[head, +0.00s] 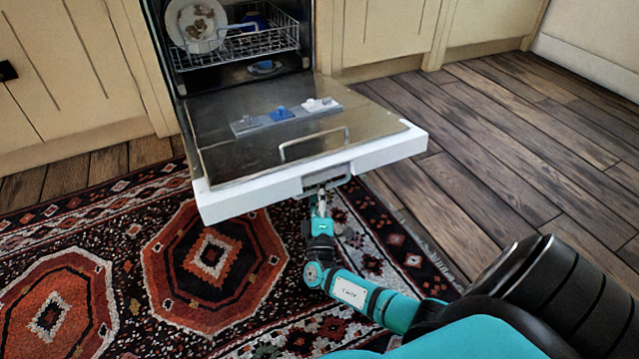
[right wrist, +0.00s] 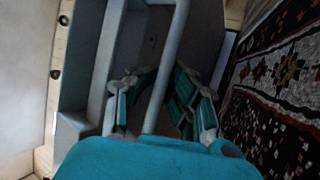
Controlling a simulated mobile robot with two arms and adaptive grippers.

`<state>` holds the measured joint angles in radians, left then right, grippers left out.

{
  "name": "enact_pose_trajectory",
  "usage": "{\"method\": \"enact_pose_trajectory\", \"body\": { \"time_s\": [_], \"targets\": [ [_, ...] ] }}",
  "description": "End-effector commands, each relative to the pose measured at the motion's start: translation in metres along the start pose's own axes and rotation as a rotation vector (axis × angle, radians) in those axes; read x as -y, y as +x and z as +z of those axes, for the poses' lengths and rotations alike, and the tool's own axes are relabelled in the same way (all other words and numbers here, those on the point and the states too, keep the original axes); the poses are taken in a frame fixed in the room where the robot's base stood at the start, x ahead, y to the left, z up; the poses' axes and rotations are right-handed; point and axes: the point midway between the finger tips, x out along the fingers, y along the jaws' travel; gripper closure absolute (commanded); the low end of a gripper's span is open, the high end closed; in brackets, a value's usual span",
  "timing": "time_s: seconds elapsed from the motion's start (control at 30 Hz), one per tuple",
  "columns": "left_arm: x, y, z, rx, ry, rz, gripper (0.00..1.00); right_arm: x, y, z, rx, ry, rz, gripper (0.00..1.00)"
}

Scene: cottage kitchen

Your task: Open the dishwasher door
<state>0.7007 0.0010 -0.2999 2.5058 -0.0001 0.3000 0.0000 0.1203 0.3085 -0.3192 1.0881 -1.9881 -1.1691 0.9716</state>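The dishwasher door (head: 225,163) is folded down, close to level, with its steel inner face up and its white front edge toward me. The door's bar handle (head: 340,184) is under the near edge. My right gripper (head: 321,200) is at this handle from below. In the right wrist view the handle bar (right wrist: 178,40) runs between the spread fingers of my right gripper (right wrist: 160,98). The fingers are apart, and I see no firm grip on the bar. My left gripper is not in view.
The dishwasher's wire rack (head: 240,48) holds a soiled plate (head: 197,22) and other dishes. A dispenser strip (head: 250,124) and a metal loop (head: 314,143) are on the door. A patterned rug (head: 130,290) lies below; wooden floor (head: 520,150) is clear at right. Cream cabinets (head: 65,75) flank the dishwasher.

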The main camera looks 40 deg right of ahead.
Motion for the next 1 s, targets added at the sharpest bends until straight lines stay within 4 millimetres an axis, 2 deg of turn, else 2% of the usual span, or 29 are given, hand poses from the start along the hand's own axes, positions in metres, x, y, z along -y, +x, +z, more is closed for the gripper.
{"method": "enact_pose_trajectory", "body": {
  "time_s": [0.03, 0.2, 0.53, 1.0],
  "targets": [
    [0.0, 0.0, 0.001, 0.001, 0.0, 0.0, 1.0, 0.002, -0.004, 0.001, 0.0, -0.001, -0.005, 0.85],
    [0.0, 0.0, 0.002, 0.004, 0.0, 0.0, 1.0, 0.001, -0.001, 0.002, 0.002, 0.0, -0.003, 0.64],
    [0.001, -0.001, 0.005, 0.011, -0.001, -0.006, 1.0, -0.005, 0.004, 0.002, 0.004, 0.002, 0.0, 0.64],
    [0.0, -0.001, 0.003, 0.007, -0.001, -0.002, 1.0, -0.077, 0.035, -0.011, 0.006, 0.001, 0.004, 0.64]
  ]
}}
